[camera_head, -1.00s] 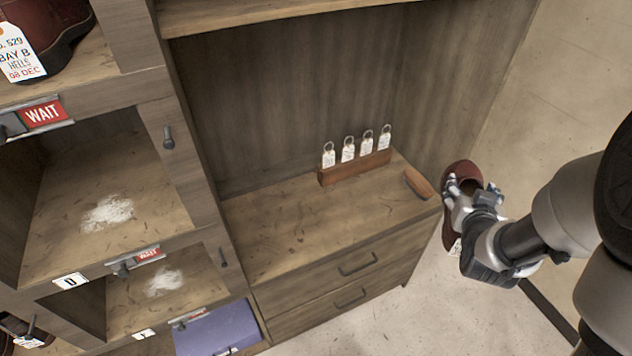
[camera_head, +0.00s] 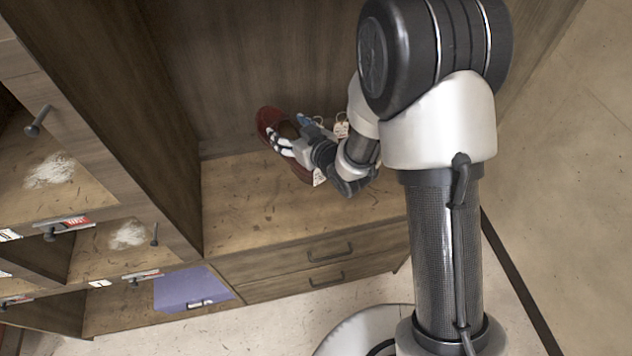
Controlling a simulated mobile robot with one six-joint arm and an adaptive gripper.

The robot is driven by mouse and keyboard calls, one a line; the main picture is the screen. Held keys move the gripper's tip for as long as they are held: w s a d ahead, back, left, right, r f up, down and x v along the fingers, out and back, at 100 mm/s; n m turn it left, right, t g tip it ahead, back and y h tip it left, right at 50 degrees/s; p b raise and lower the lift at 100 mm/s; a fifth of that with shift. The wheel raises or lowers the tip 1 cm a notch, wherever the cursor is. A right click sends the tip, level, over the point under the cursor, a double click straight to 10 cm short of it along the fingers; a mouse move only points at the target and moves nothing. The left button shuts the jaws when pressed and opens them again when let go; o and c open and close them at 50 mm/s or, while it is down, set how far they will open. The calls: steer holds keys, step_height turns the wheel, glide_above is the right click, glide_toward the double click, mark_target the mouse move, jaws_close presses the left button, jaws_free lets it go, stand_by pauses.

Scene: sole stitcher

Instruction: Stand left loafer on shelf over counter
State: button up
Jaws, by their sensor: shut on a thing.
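A dark red loafer (camera_head: 269,121) is in my gripper (camera_head: 282,140), which is shut on it. The loafer is tilted and hangs over the back of the wooden counter (camera_head: 240,215), in front of the back panel. A white tag (camera_head: 319,177) hangs by it. My gripper and wrist cover part of the loafer. I cannot tell whether the loafer touches the counter. The shelf over the counter is not clearly in view.
A tag on a ring (camera_head: 341,126) shows behind my wrist; the rest of the tag rack is hidden. Cubbies with pale powder patches (camera_head: 50,170) and knobs stand at left. The counter's left part is clear.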

steer(key=shift+y, duration=0.3)
steer(key=f+b, duration=0.2)
steer(key=f, duration=0.4)
steer(key=f+b, duration=0.2)
steer(key=f, duration=0.5)
steer(key=f+b, duration=0.1)
steer(key=f, duration=0.6)
steer(key=shift+s+a+b, duration=0.1)
steer(key=shift+a+b, duration=0.25)
steer(key=shift+b, duration=0.05)
steer(key=shift+f, duration=0.1)
steer(key=shift+f, duration=0.15)
steer(key=o, duration=1.4)
